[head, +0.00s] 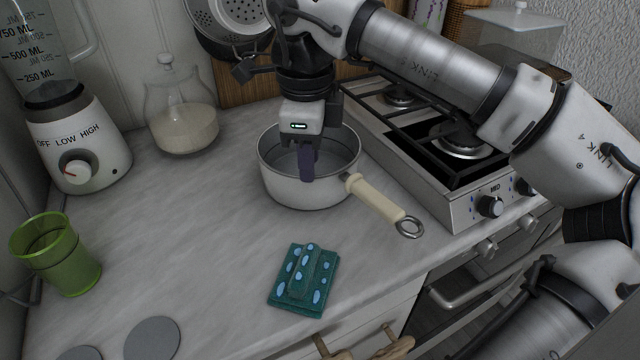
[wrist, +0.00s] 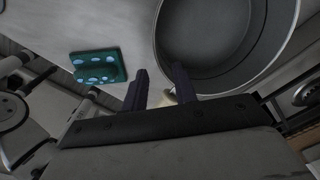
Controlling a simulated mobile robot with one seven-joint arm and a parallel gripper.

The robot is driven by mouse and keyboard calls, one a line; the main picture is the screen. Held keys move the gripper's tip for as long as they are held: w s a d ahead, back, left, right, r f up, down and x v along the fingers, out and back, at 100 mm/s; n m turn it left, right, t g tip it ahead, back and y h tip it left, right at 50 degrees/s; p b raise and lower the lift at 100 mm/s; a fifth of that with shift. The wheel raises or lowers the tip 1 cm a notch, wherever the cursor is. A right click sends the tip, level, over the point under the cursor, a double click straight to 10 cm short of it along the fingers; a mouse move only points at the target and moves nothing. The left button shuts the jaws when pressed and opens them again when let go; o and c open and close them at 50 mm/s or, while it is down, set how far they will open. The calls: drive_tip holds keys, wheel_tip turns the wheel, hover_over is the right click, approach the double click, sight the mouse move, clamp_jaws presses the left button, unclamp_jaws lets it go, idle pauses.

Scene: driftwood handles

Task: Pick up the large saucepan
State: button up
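The large saucepan (head: 300,191) is a light grey metal pot with a cream handle (head: 378,199) ending in a metal ring. It stands upright and empty on the counter, its handle pointing to the lower right in the head view. My gripper (head: 307,172) points down over the pan, and its dark fingers overlap the pan's near wall in the picture. In the wrist view the pan (wrist: 215,72) fills the upper right. The two fingers (wrist: 160,77) stand apart near its rim, with a cream bit of the handle showing between them. Whether they touch the pan is unclear.
A gas stove (head: 452,190) stands close right of the pan. A blender (head: 75,140), a glass jar (head: 180,120) and a green cup (head: 58,255) stand left. The counter between is clear.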

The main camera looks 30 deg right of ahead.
sight(307, 209)
wheel_tip(307, 209, down, 4)
drive_tip(key=shift+w+r+b, duration=0.1)
drive_tip(key=shift+r+b, duration=0.1)
drive_tip(key=shift+b, duration=0.55)
drive_tip(key=f+b, duration=0.2)
drive_tip(key=f, duration=0.1)
drive_tip(key=f+b, duration=0.1)
drive_tip(key=f, duration=0.1)
drive_tip(key=shift+w+a+b, duration=0.2)
drive_tip(key=shift+w+b, duration=0.1)
drive_tip(key=shift+c, duration=0.5)
clamp_jaws()
drive_tip(key=shift+r, duration=0.1)
